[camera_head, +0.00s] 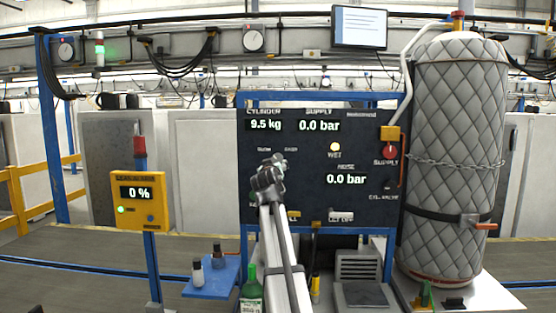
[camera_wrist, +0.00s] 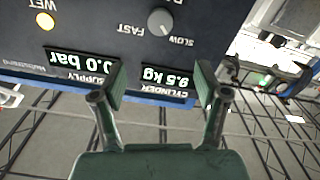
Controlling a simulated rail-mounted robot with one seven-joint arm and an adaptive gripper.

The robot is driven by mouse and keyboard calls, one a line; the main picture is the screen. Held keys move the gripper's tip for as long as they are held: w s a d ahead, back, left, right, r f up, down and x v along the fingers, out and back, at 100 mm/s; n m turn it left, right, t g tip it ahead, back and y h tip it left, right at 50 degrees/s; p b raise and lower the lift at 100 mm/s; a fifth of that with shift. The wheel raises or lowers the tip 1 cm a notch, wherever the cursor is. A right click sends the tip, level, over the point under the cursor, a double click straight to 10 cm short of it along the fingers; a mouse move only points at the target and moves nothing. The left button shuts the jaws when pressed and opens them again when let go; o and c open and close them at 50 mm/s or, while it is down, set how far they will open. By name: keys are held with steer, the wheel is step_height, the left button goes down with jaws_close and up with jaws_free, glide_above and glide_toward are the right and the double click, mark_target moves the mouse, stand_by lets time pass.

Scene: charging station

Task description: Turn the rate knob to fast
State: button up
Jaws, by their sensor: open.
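The rate knob (camera_wrist: 160,20) is a round grey knob on the dark control panel (camera_head: 300,130). In the wrist view, which shows the panel upside down, it is near the top edge between the printed words FAST on the left and SLOW on the right. I cannot tell clearly which way it points. My gripper (camera_wrist: 160,85) is open and empty, its two dark fingers apart, with the knob beyond the tips and not between them.
The panel has cylinder, supply and hose displays, a lit WET lamp (camera_head: 335,147) and a red supply knob (camera_head: 390,152). A quilted cylinder (camera_head: 458,150) with a chain stands right. A yellow box (camera_head: 139,201) on a post and a blue shelf (camera_head: 212,283) with bottles stand left.

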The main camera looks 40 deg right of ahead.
mark_target(277, 159)
steer(key=p+x, duration=0.5)
steer(key=x, duration=1.1)
steer(key=shift+w, duration=0.15)
steer(key=shift+f, duration=0.1)
steer(key=shift+c, duration=0.3)
steer(key=c, duration=1.1)
